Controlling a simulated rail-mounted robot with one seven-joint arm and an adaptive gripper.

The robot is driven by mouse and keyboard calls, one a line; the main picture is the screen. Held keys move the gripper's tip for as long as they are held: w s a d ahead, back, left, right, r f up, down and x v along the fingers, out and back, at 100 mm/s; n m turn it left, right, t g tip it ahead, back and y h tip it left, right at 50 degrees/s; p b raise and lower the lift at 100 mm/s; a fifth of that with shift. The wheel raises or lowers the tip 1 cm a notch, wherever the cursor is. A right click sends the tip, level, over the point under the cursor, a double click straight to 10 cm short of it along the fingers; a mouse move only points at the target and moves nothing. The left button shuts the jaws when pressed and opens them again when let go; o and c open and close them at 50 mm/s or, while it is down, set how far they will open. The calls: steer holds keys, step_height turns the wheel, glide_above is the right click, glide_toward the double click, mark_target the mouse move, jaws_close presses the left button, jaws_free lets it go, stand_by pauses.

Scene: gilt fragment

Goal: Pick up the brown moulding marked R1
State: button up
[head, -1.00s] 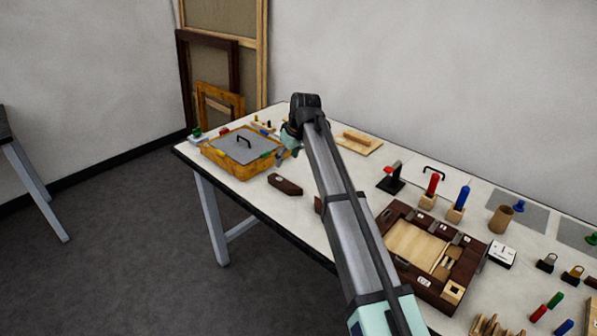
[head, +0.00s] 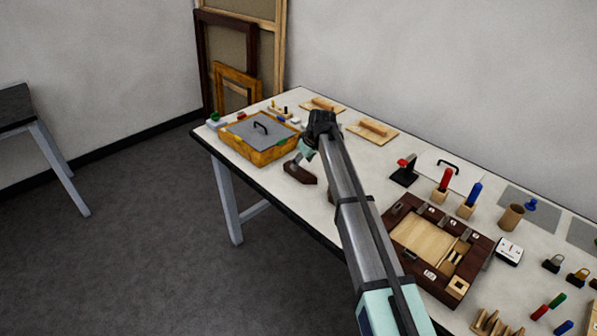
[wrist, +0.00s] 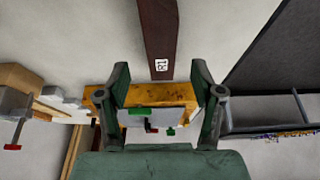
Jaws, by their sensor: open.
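The dark brown moulding (head: 300,174) lies on the white table near its front edge, right of the yellow box. In the wrist view the moulding (wrist: 158,35) runs up from between my fingertips, with a white R1 label at its near end. My gripper (wrist: 160,68) is open, with one finger on each side of the moulding's labelled end in the picture. In the head view my gripper (head: 296,160) is over the moulding and hides part of it. The remaining gap between fingers and moulding is hard to tell.
A yellow-edged box (head: 262,153) with a grey lid and black handle stands close on the left. A dark brown frame (head: 478,262) lies to the right. Wooden boards (head: 372,132) lie at the back. Bare table surrounds the moulding's right side.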

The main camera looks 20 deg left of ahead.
mark_target(300, 174)
steer(key=shift+p+x, duration=1.3)
steer(key=shift+x, duration=1.4)
steer(key=shift+s, duration=0.1)
jaws_close()
